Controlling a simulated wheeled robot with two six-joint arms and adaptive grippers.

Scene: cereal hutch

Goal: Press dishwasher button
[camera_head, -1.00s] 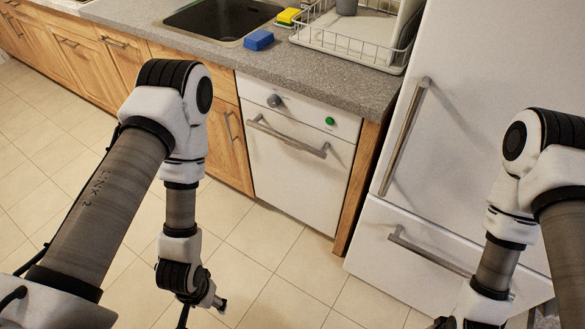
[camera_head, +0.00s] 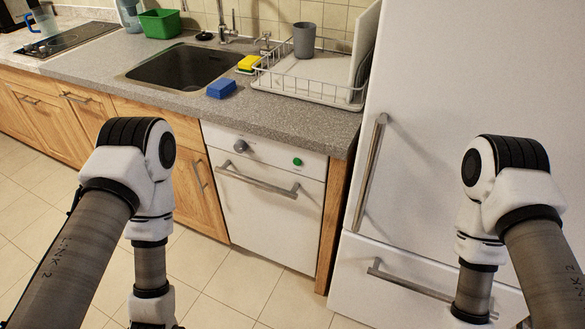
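The white dishwasher (camera_head: 264,222) stands under the counter, with its door shut. Its top panel carries a round green button (camera_head: 297,162) at the right and a grey knob (camera_head: 240,146) at the left. A metal bar handle (camera_head: 257,181) runs across the door below them. My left arm comes in from the lower left and ends out of frame, left of the dishwasher. My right arm is in front of the fridge, to the right. Both grippers are below the picture's edge and hidden. Neither arm touches the dishwasher in what shows.
The fridge (camera_head: 440,110) stands right of the dishwasher, with bar handles sticking out. On the counter are a sink (camera_head: 190,68), blue sponge (camera_head: 221,89), yellow sponge (camera_head: 249,64), dish rack (camera_head: 310,85) with a grey cup (camera_head: 304,40), and green bin (camera_head: 160,23). The tiled floor before the dishwasher is clear.

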